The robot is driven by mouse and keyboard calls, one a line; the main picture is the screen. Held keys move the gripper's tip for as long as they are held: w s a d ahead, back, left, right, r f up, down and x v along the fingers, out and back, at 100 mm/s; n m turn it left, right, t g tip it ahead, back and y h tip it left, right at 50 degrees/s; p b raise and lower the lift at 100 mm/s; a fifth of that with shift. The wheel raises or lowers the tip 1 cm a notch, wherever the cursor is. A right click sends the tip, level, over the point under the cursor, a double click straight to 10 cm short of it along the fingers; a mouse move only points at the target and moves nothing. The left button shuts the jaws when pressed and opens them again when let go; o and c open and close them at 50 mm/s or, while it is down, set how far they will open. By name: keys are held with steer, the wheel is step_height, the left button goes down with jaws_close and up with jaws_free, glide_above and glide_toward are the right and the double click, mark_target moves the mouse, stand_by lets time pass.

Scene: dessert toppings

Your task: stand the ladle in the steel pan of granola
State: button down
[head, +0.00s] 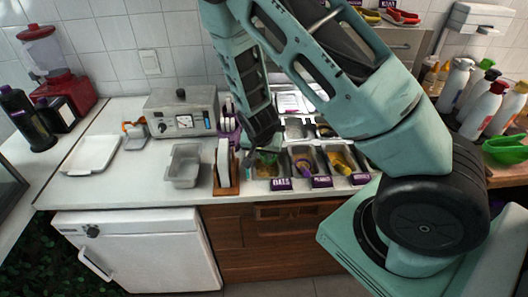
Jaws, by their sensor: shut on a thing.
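My gripper (263,146) points down over the leftmost front steel pan (282,171) of the topping row. It is shut on a ladle, of which a small green part (268,158) shows just below the fingers, at the pan. The rest of the ladle is mostly hidden by the gripper and is small in view, so its tilt and whether it touches the pan are unclear. This pan holds a light brown, grainy topping, apparently the granola (264,171), and has a purple label in front that seems to read OATS.
To the right are a pan with a purple utensil (303,163) and a pan with a yellow one (340,162). Left stand a white-and-wood holder (224,165), an empty steel pan (184,168) and a steel appliance (183,115). Bottles (484,108) crowd the right. Counter space is free at left.

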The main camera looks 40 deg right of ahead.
step_height(320, 180, down, 2)
steer(key=shift+b, duration=0.55)
steer(key=shift+s+a+f+t+h+b, duration=0.15)
steer(key=shift+s+a+f+h+b, duration=0.05)
steer(key=shift+f+b, duration=0.35)
steer(key=shift+s+a+f+t+h+b, duration=0.15)
steer(key=shift+a+f+h+b, duration=0.05)
steer(key=shift+f+b, duration=0.35)
steer(key=shift+r, duration=0.15)
steer(key=shift+f, duration=0.45)
stand_by(0.8)
steer(key=c, duration=0.7)
jaws_free()
